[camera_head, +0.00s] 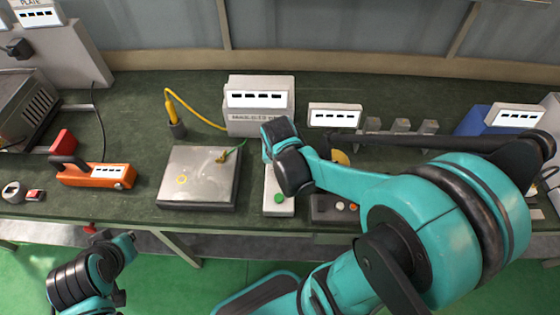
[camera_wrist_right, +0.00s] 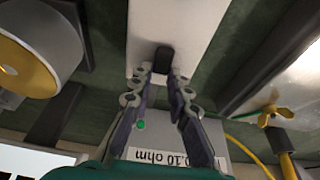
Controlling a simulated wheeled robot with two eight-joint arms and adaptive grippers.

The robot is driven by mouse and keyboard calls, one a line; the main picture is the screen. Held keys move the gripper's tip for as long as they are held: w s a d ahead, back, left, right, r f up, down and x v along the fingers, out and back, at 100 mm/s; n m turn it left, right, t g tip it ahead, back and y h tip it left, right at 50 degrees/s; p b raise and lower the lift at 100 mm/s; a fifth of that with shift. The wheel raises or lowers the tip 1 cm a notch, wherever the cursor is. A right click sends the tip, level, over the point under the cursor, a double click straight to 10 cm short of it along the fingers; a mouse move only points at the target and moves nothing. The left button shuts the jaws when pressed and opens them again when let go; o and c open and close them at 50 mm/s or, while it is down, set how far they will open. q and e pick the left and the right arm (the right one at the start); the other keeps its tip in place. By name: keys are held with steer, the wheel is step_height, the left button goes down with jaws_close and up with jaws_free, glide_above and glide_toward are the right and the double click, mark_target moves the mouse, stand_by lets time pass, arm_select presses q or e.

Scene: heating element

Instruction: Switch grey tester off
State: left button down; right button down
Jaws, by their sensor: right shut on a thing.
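The grey tester (camera_head: 262,118) stands at the back middle of the bench with a display on its front. In the wrist view, an upside-down display (camera_wrist_right: 160,156) reads 0.10 ohm, and a green light (camera_wrist_right: 141,125) shows beside my fingers. A pale panel (camera_wrist_right: 172,25) carries a black switch knob (camera_wrist_right: 163,55). My right gripper (camera_wrist_right: 162,73) is shut on this knob, with one finger on each side. In the head view, my right wrist hides the knob. My left arm (camera_head: 95,265) is low at the left, and its jaws cannot be made out.
A metal plate (camera_head: 199,176) lies left of my right wrist, with a yellow wing terminal (camera_wrist_right: 275,112) and a green lead. A pale box with a green button (camera_head: 278,198) lies below the wrist. An orange device (camera_head: 100,177) stands at left.

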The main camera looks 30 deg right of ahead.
steer(key=shift+s+a+t, duration=0.1)
steer(key=shift+t, duration=0.3)
steer(key=c, duration=1.4)
jaws_free()
steer(key=shift+c, duration=0.2)
steer(key=shift+r, duration=0.1)
steer(key=v, duration=1.1)
steer(key=shift+a+r, duration=0.25)
steer(key=shift+r, duration=0.1)
steer(key=shift+s, duration=0.15)
